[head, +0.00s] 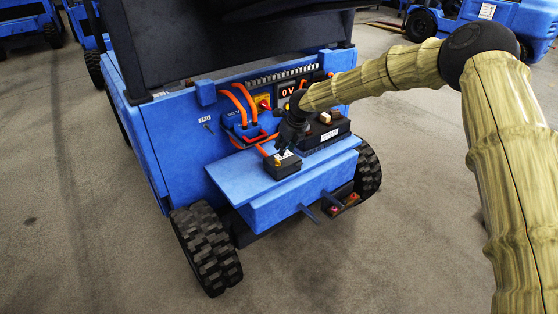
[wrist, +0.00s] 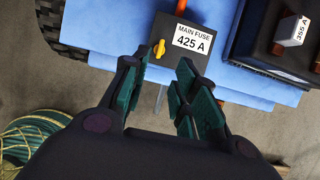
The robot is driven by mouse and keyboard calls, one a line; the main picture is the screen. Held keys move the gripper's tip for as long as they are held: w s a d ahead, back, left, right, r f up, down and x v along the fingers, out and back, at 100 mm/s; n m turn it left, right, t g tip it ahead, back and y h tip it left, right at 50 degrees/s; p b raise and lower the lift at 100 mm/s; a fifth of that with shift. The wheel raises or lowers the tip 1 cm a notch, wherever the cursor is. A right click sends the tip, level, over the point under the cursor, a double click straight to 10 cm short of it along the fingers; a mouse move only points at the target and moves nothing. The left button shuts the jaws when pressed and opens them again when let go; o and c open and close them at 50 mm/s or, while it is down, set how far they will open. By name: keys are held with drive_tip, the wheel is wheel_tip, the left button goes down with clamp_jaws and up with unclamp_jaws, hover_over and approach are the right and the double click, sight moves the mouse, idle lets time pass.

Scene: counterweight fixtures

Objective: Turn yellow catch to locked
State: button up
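The yellow catch (wrist: 158,48) sits on the near left edge of a black box labelled "MAIN FUSE 425 A" (wrist: 183,53). The box also shows in the head view (head: 282,168) on a blue ledge. My gripper (wrist: 157,64) is open and empty. Its two green-padded fingers stand apart, with the catch seen between and just beyond their tips. They appear apart from it, but the exact gap cannot be told. In the head view my gripper (head: 284,148) hangs over the fuse box and is small and dark there. Any lock marking on the catch is unreadable.
A larger black unit (head: 323,130) stands right of the fuse box on the blue ledge (head: 275,205). A dark panel overhangs above. Floor is open in front of the blue vehicle.

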sight(279, 162)
drive_tip(key=x, duration=0.9)
drive_tip(key=shift+f, duration=0.4)
clamp_jaws()
